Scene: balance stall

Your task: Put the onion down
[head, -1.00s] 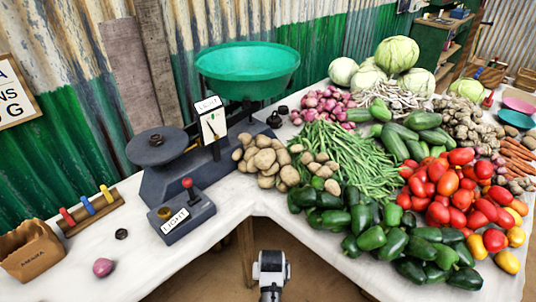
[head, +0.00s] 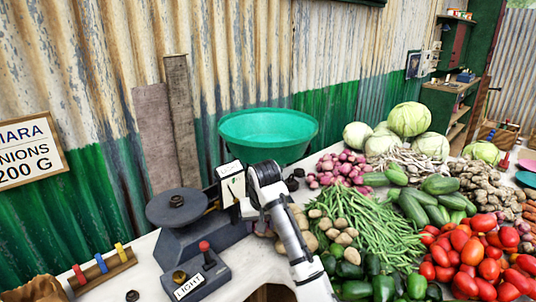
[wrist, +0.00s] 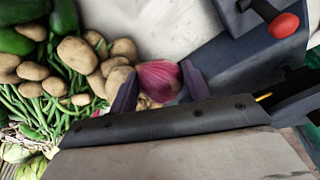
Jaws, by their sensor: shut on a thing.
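A red-purple onion (wrist: 158,80) is between the two fingers of my gripper (wrist: 160,84) in the wrist view, and the gripper is shut on it. In the head view my arm reaches up in front of the scale's dial, and the held onion is hidden there. The scale (head: 180,245) is dark grey, with a flat round plate (head: 176,207) at left and a big green pan (head: 268,134) at the back. Its front box has a red knob (head: 204,246) and a LIGHT label; the knob also shows in the wrist view (wrist: 284,26).
Potatoes (wrist: 80,55) lie close to the onion in the wrist view. Green beans (head: 375,225), tomatoes (head: 475,255) and a pile of small red onions (head: 342,168) fill the right. A rack of coloured pegs (head: 101,267) stands front left. White tablecloth (head: 145,255) is bare beside it.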

